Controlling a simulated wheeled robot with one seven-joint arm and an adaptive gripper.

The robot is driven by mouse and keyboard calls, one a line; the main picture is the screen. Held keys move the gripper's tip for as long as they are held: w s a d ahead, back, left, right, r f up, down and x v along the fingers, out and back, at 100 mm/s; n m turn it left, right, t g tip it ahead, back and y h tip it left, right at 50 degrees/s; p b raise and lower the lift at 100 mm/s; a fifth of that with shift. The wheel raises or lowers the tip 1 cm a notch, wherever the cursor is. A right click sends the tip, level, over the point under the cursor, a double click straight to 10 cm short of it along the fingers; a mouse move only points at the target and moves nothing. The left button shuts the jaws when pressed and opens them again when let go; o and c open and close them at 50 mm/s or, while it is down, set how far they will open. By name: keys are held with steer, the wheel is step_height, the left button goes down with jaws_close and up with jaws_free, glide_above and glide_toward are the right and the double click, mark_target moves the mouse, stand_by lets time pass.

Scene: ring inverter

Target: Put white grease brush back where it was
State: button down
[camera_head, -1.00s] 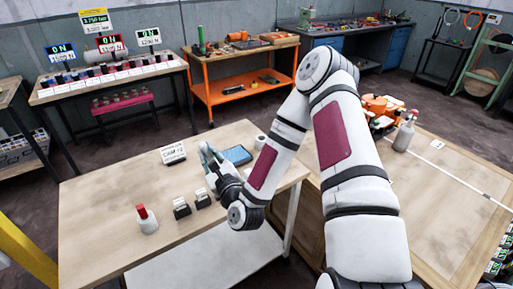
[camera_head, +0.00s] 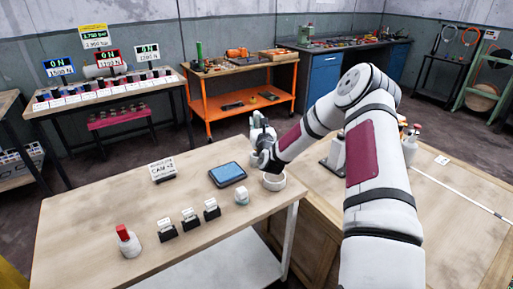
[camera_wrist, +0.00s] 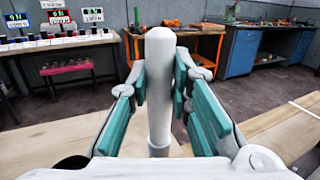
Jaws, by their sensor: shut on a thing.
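My gripper (camera_head: 258,122) is above the far right side of the wooden table (camera_head: 110,225), with its fingers pointing away from me. In the wrist view my gripper (camera_wrist: 160,60) has its teal-padded fingers on either side of a white, upright, round-topped rod, the white grease brush (camera_wrist: 159,95). The fingers are shut on it. Its lower end is hidden behind the gripper body. A low white round pot (camera_head: 273,181) stands on the table just below my wrist. In the head view the brush is hard to tell from the gripper.
A tablet (camera_head: 227,174), a sign (camera_head: 163,169), several small black-and-white blocks (camera_head: 189,217), a pale small block (camera_head: 241,197) and a red-capped bottle (camera_head: 127,241) stand on the table. An orange cart (camera_head: 240,95) is behind. Another wooden table (camera_head: 440,205) adjoins at right.

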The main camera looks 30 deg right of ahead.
steer(key=shift+f, duration=3.4)
steer(key=c, duration=1.5)
jaws_free()
steer(key=shift+o, duration=0.2)
